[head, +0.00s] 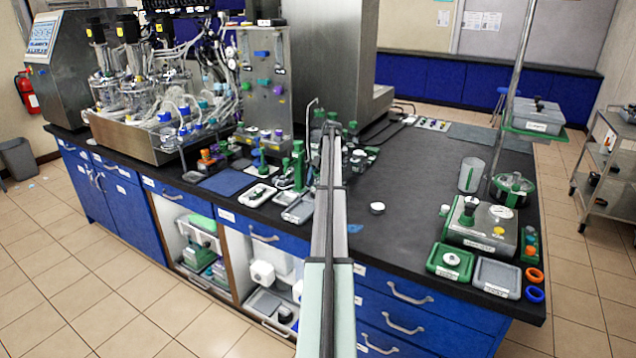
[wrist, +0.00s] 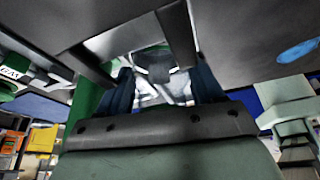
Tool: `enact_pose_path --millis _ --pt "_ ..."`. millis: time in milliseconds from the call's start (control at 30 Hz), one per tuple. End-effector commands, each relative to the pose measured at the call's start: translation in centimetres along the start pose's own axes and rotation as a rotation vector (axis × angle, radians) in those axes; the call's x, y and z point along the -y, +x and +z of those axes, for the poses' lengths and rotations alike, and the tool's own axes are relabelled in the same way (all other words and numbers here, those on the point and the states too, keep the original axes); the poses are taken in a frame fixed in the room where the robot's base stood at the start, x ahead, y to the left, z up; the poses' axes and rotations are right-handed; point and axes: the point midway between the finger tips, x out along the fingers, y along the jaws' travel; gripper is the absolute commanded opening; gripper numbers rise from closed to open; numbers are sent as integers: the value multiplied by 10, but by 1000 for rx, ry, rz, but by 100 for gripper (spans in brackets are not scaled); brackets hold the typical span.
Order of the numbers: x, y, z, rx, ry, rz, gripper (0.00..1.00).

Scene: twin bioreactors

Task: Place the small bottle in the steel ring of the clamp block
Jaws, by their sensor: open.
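In the wrist view my gripper (wrist: 165,88) is open, with a dark blue finger on each side. A clear, pale object with a dark grey-green top (wrist: 153,62) shows between the fingers. It may be the small bottle, but I cannot tell for sure, nor whether the fingers touch it. In the head view my arm reaches from the bottom middle to the cluttered left part of the bench, and hides the gripper's fingertips. A green upright stand (head: 298,165) is just left of the arm. I cannot make out the steel ring or the clamp block with certainty.
Small trays (head: 299,208) and a blue mat (head: 226,182) lie left of my arm. Bioreactor vessels (head: 110,75) stand at the back left. A green-grey device (head: 482,228) stands farther right.

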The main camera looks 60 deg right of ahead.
Motion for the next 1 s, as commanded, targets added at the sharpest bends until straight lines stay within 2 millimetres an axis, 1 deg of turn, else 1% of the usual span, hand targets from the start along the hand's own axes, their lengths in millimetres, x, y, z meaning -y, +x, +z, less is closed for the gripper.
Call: enact_pose_path --millis 33,67,300,400,767,867,967,1000 --pt "8 6 -1 -7 9 -15 88" --pt "8 4 -2 -7 9 -16 88" --pt "4 -30 -1 -5 7 -11 88" --pt "3 -38 -1 -6 6 -10 88" --pt "2 -44 -1 -3 9 -9 88" --pt "4 -55 0 18 35 -13 88" --pt "6 -78 1 62 96 -19 88" --pt "7 -89 1 85 129 -21 88"
